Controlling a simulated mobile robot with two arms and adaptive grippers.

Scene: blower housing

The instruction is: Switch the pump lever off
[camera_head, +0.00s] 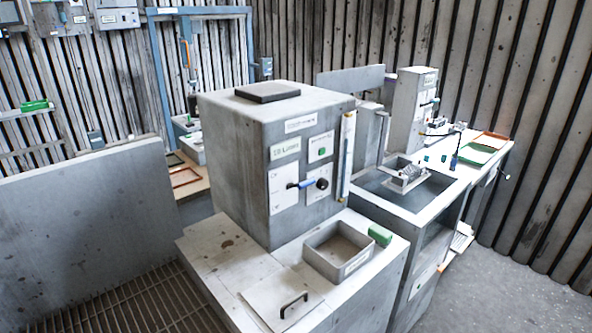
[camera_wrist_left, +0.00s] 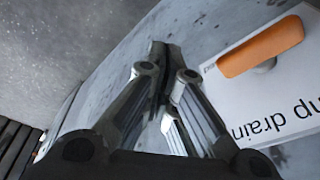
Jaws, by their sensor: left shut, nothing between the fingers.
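In the head view a grey box housing carries a lever with a blue grip (camera_head: 300,185) and a dark round hub (camera_head: 322,183), lying roughly level across white plates. The small print there is too fine to read, so I cannot tell if this is the pump lever. In the left wrist view an orange handle (camera_wrist_left: 262,47) stands off a white label plate (camera_wrist_left: 285,100) with upside-down text ending "mp drain", partly cut off. My left gripper (camera_wrist_left: 166,48) is shut and empty, to the left of the orange handle and apart from it in the picture. My right gripper is out of view.
On the bench in front of the housing are an open grey tray (camera_head: 338,250), a green block (camera_head: 380,235) and a flat lid with a black handle (camera_head: 293,305). A grey panel (camera_head: 90,220) stands at left. Bare floor (camera_head: 510,300) lies at lower right.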

